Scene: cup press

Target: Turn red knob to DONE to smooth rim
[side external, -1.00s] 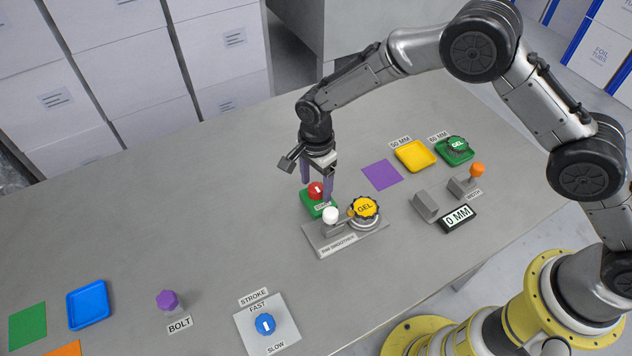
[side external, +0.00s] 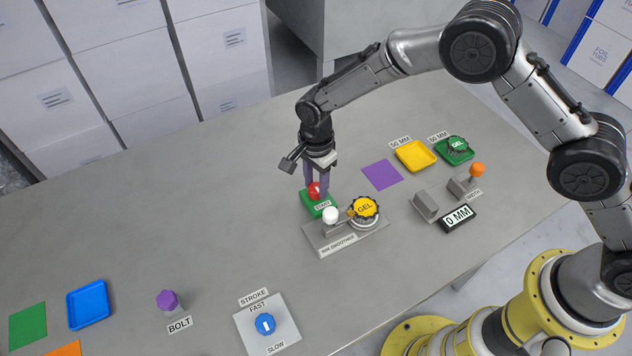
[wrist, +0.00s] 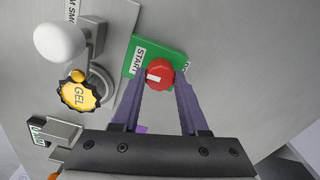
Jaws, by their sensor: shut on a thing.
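The red knob (side external: 314,190) sits on a green base (side external: 309,204) beside the rim smoother. In the wrist view the red knob (wrist: 160,75) shows a white pointer mark aimed toward the START label (wrist: 138,60). The other label, at the base's right edge, is mostly hidden by a finger. My gripper (side external: 317,186) points down at the knob, and its purple fingers (wrist: 158,88) are shut on it from both sides. The rim smoother (side external: 338,236) has a white ball handle (side external: 330,214) and a yellow GEL cup lid (side external: 365,207).
To the right stand a 0 MM display (side external: 458,218), an orange-knobbed width lever (side external: 477,169), a yellow tray (side external: 415,156) and a green tray (side external: 456,151). A blue stroke dial (side external: 265,324) and a purple bolt knob (side external: 167,300) are at lower left. The table left of the knob is clear.

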